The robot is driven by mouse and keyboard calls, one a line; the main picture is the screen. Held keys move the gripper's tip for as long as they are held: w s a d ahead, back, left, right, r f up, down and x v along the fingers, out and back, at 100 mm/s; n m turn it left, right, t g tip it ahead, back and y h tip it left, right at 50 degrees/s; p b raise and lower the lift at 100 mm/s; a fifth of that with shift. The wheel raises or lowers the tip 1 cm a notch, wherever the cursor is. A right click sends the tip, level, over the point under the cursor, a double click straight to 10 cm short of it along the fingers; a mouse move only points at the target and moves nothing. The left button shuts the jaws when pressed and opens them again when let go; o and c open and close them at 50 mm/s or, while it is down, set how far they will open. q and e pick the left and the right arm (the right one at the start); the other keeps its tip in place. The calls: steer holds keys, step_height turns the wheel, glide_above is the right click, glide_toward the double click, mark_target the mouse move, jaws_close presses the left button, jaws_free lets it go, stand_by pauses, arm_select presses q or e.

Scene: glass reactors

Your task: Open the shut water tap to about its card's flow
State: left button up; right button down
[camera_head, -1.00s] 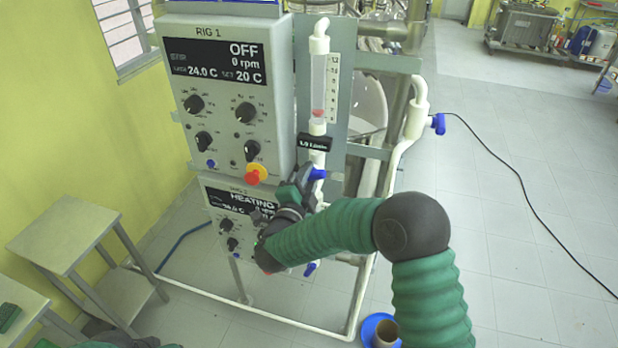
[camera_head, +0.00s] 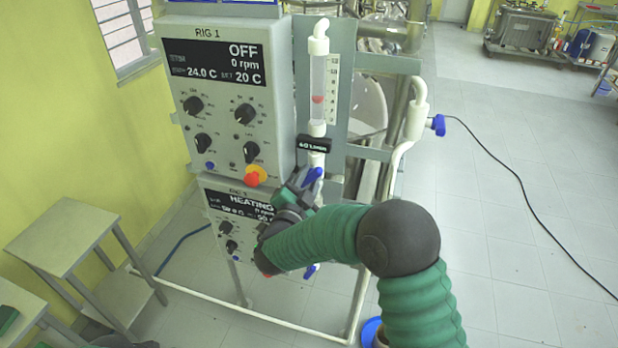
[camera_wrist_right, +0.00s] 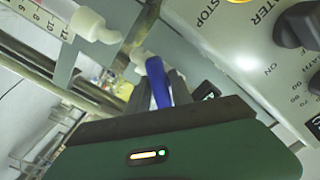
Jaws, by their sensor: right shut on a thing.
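My right gripper (camera_head: 304,184) is shut on the blue tap handle (camera_head: 314,175) below the flow meter. In the right wrist view the blue handle (camera_wrist_right: 157,82) stands between the two dark fingers (camera_wrist_right: 160,97). The flow meter is a clear upright tube (camera_head: 317,85) with a scale plate beside it. Its red float (camera_head: 317,99) sits around mid-tube. A black label (camera_head: 314,144) under the tube seems to read 6.0 L/min; the print is small. The handle is tilted.
The RIG 1 control box (camera_head: 228,95) with knobs and a red stop button (camera_head: 252,179) is close left of the gripper. A lower heating panel (camera_head: 238,220) is partly hidden by my arm. Another blue tap (camera_head: 312,270) sits below. Open floor lies right.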

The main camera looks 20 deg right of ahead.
steer(key=shift+f, duration=0.1)
steer(key=c, duration=1.3)
jaws_free()
steer(key=b+v, duration=0.5)
steer(key=v, duration=1.1)
steer(key=shift+s+a, duration=0.25)
steer(key=shift+a, duration=0.1)
